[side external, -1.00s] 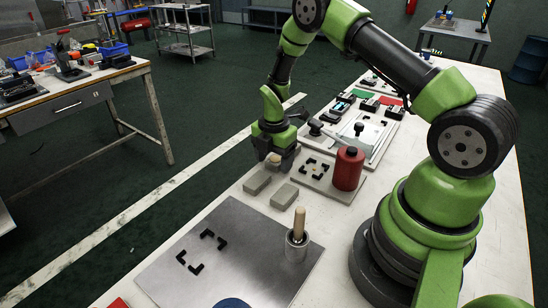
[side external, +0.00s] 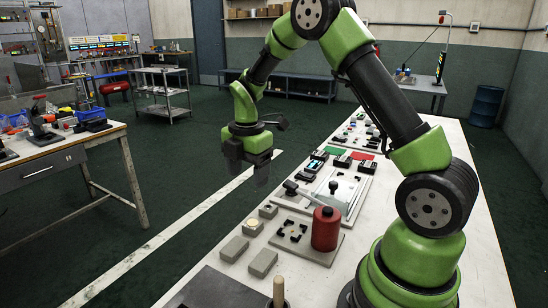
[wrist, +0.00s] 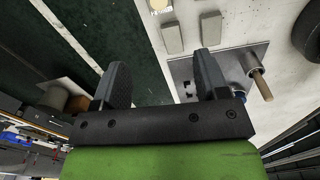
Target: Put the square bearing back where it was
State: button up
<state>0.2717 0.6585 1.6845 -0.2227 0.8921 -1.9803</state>
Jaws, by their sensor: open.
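A small square block with a round tan centre, which looks like the square bearing (side external: 252,227), sits on the bench in the side view. Its yellowish centre also shows at the top edge of the wrist view (wrist: 158,6). My gripper (side external: 248,172) is raised above and beyond it, open and pointing down. Nothing shows between the fingers in the wrist view (wrist: 165,72). A light plate with black corner marks (side external: 292,232) lies to the right of the bearing, its marked square empty. A darker plate (side external: 215,288) is at the front, partly out of view.
Two plain grey blocks, one left (side external: 234,249) and one right (side external: 263,262), lie in front of the bearing. Another small block (side external: 268,210) is behind it. A red cylinder (side external: 326,229) stands on the light plate. A wooden handle (side external: 279,290) stands upright at the front.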

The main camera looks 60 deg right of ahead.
jog(key=s+a+r+m+t, duration=0.2)
jog(key=s+a+r+m, duration=0.1)
jog(key=r+m, duration=0.25)
jog(key=s+a+r+m+t, duration=0.1)
jog(key=s+a+r+m, duration=0.3)
jog(key=r, duration=0.3)
jog(key=s+a+r+m+t+y, duration=0.1)
jog(key=s+a+r+m+t, duration=0.1)
jog(key=s+m, duration=0.3)
jog(key=s+a+r+m+t+y, duration=0.1)
jog(key=s+a+m, duration=0.2)
jog(key=s+m, duration=0.3)
jog(key=shift+s+r+t, duration=0.35)
jog(key=shift+s+t, duration=0.05)
jog(key=shift+s, duration=0.05)
